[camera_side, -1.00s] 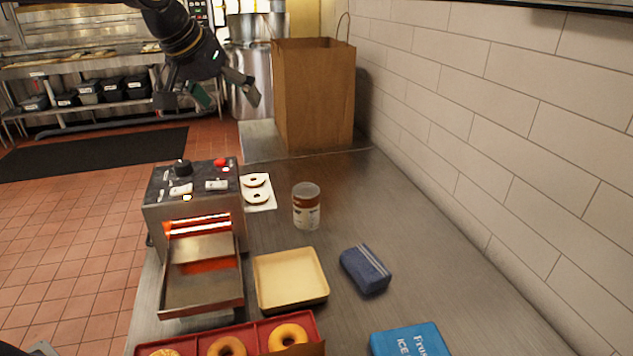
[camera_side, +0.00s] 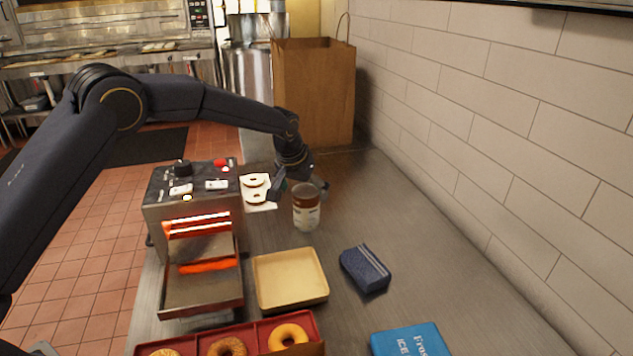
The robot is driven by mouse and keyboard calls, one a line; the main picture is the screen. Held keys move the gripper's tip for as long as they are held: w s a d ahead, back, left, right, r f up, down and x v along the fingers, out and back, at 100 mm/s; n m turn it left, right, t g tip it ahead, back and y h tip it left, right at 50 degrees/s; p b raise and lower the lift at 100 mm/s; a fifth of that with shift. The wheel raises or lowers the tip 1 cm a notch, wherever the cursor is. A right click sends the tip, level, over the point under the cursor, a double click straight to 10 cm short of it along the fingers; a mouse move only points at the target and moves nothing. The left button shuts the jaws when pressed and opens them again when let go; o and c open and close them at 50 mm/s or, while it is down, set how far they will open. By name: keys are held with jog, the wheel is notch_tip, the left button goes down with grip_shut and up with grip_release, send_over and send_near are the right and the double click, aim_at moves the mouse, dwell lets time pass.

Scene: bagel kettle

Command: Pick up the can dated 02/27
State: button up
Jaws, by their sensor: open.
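A single can (camera_side: 306,212), brown on top with a pale label below, stands upright on the steel counter, right of the toaster. Any date on it is too small to read. My gripper (camera_side: 301,192) is low, at or just behind the top of the can, with a finger on each side in the picture. It is open. The can hides part of the gripper, and I cannot tell whether they touch.
The toaster oven (camera_side: 192,205) glows left of the can. A bagel sheet (camera_side: 266,205) lies between them. A tan tray (camera_side: 290,280), blue cloth (camera_side: 366,269), blue box (camera_side: 410,341) and red bagel tray (camera_side: 247,343) are nearer. A paper bag (camera_side: 315,85) stands behind.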

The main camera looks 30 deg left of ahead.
jog(key=shift+a+x, duration=0.15)
jog(key=shift+x, duration=1.4)
jog(key=shift+a+x, duration=0.2)
jog(key=shift+x, duration=1.4)
jog(key=shift+w+r, duration=0.15)
jog(key=shift+r, duration=0.05)
jog(key=c, duration=1.7)
